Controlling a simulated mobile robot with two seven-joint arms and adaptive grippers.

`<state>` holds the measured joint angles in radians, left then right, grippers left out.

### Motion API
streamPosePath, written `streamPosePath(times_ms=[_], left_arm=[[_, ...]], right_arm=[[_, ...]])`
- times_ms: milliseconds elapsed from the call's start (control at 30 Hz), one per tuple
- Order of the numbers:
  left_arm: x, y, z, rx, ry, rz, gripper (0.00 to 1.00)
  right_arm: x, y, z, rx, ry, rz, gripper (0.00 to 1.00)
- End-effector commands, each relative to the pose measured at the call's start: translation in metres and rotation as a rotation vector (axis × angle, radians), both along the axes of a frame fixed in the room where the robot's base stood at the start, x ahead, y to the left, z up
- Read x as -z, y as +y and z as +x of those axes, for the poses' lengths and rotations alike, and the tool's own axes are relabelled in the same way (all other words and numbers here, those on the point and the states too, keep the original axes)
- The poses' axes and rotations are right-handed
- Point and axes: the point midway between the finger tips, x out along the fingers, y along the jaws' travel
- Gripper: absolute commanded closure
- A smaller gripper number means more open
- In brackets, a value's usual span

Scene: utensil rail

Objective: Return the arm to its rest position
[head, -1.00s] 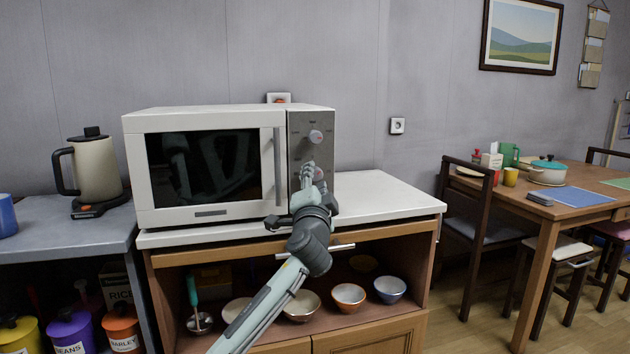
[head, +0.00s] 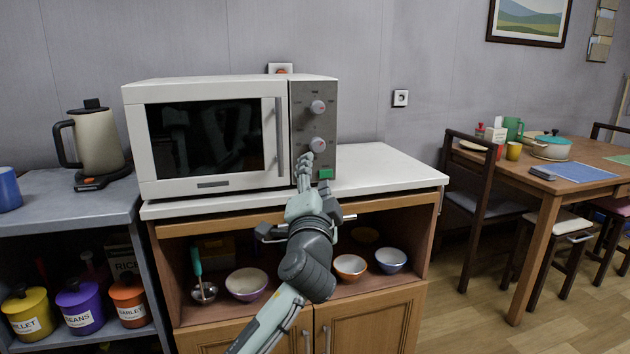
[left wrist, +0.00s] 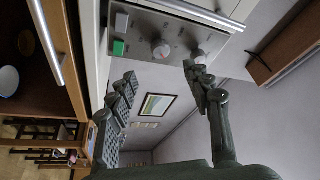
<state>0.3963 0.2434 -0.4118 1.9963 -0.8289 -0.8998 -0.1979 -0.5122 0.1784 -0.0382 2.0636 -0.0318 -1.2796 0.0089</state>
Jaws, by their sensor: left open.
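My left arm comes in from the bottom of the head view. Its gripper (head: 304,165) is in front of the microwave's control panel, at the height of the lower knob and the green button. In the left wrist view the left gripper's two fingers (left wrist: 160,85) stand apart with nothing between them. The white microwave (head: 133,150) is shut and stands on the cabinet top. Its control panel (head: 327,130) has two knobs and a green button (head: 325,174). The panel also shows beyond the fingers in the left wrist view (left wrist: 178,35). My right gripper is not in view.
The wooden cabinet (head: 425,220) has an open shelf with bowls (head: 390,260) and a ladle (head: 197,265). A kettle (head: 97,140) stands on the grey side table (head: 50,190) at left. A dining table (head: 590,175) with chairs is at right. Floor shows between them.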

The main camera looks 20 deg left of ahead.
Motion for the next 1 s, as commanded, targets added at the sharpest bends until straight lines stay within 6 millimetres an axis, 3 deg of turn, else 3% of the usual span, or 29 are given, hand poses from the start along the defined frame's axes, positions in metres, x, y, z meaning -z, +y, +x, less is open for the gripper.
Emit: streamPosePath(times_ms=[200,567,667,767,867,1000], left_arm=[[0.003,-0.003,-0.012,-0.001,0.000,0.000,0.50],[0.003,-0.003,-0.012,-0.001,0.000,0.000,0.50],[0.011,-0.001,-0.012,-0.002,0.017,-0.012,0.50],[0.044,0.006,-0.014,-0.004,0.084,-0.061,0.50],[0.104,0.019,-0.023,-0.016,0.206,-0.155,0.50],[0.206,0.038,-0.054,-0.054,0.415,-0.320,0.50]], right_arm=[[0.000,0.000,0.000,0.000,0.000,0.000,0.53],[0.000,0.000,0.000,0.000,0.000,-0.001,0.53],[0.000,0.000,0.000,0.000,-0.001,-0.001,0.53],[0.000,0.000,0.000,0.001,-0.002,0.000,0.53],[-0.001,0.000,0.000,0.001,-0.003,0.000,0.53],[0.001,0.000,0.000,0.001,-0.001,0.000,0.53]])
